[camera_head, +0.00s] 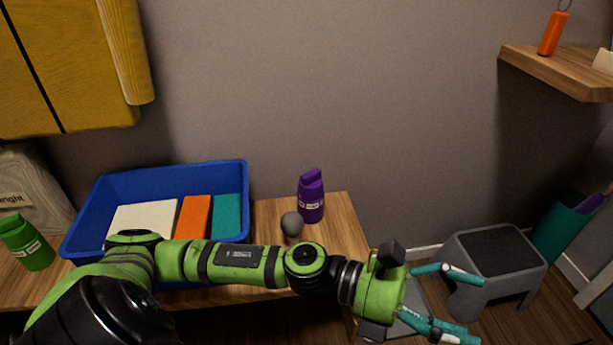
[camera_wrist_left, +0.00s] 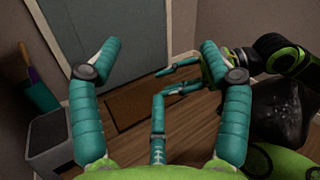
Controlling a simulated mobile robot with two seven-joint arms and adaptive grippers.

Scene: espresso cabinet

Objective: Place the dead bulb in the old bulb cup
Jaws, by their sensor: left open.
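A small grey rounded object (camera_head: 291,224), which looks like the dead bulb, stands on the wooden bench beside a purple bottle; its lower part is close behind my left arm. My left gripper (camera_head: 476,306) is open and empty, far to the right of the bulb, past the bench end and in front of a grey step stool. I cannot make out an old bulb cup.
On the bench (camera_head: 345,225) are a blue bin (camera_head: 170,174) with white, orange and teal items, the purple bottle (camera_head: 311,197) and a green bottle (camera_head: 27,243). The step stool (camera_head: 480,262) stands on the floor. A wall shelf (camera_head: 560,72) juts out upper right.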

